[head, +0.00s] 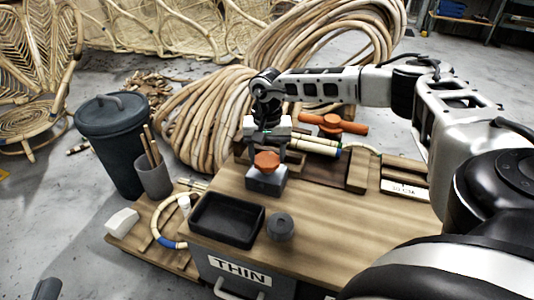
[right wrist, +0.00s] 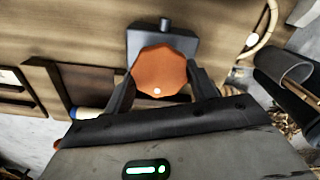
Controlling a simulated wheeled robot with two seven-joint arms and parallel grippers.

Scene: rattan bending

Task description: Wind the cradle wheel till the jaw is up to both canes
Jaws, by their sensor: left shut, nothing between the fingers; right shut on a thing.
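The orange eight-sided wheel (head: 267,162) sits on a dark grey block (head: 266,181) on the wooden bench. My right gripper (head: 268,150) reaches down from above and is shut on the wheel. In the right wrist view the wheel (right wrist: 160,72) lies between the two black fingers, with the grey block behind it. Pale canes (head: 318,146) with blue and green ends lie just behind and right of the gripper. The cradle jaw is hard to make out behind the gripper, so its gap to the canes cannot be told. My left gripper (head: 47,289) shows only as a dark tip at the lower left edge, empty.
A black tray (head: 227,220) and a dark round weight (head: 280,227) stand on the front of the bench. An orange-handled tool (head: 333,124) lies behind the canes. A lidded bin (head: 112,140), a cup of sticks (head: 153,177) and rattan coils (head: 200,115) stand around the left and back.

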